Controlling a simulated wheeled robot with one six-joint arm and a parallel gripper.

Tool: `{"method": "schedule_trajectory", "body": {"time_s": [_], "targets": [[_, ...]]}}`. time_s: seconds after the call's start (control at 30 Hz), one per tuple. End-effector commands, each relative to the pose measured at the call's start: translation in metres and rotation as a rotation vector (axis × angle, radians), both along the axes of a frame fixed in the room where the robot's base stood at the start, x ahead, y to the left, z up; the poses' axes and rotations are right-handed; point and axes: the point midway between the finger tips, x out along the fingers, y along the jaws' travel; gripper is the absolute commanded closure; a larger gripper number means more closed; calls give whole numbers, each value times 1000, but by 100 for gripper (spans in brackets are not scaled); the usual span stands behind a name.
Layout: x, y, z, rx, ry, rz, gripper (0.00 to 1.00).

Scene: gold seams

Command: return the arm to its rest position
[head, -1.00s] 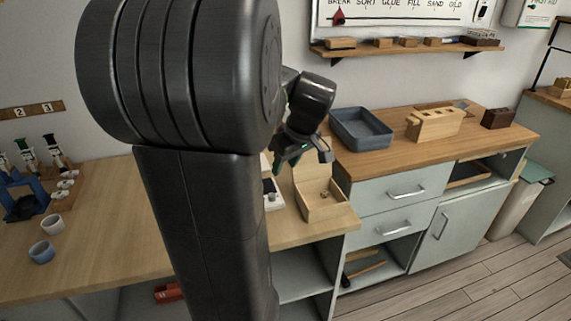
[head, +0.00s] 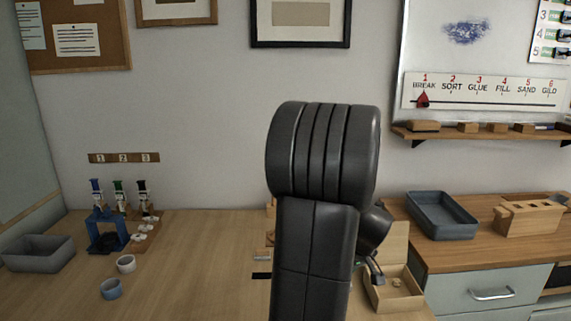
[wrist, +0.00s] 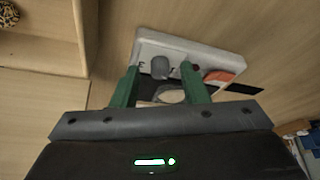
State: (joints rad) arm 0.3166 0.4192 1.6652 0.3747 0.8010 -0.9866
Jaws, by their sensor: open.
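My arm (head: 315,230) stands upright in the middle of the head view and hides part of the bench behind it. My gripper shows in the wrist view (wrist: 160,82) with two green fingers apart. In the head view it is mostly hidden behind my arm, near the open wooden box (head: 395,298). In the wrist view a pale tray or device (wrist: 205,58) with a grey knob lies beyond the fingers. I see nothing clearly held between them; a pale round shape shows there, but I cannot tell its depth.
The wooden bench (head: 200,270) carries a grey bin (head: 38,253), a blue rack (head: 105,232), a white cup (head: 126,264) and a blue cup (head: 111,289). A blue-grey tray (head: 442,215) and a slotted wooden block (head: 530,218) stand at right. The bench's middle left is clear.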

Motion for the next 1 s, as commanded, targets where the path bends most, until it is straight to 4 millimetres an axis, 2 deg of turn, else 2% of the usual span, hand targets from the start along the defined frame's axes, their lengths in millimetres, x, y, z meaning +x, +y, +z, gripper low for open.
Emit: {"method": "schedule_trajectory", "body": {"time_s": [0.37, 0.57, 0.77, 1.0], "targets": [[1, 1, -4, 0, -1, -9, 60], [0, 0, 1, 0, -2, -1, 60], [-10, -5, 30, 0, -4, -1, 60], [-27, -13, 75, -2, -5, -2, 60]]}}
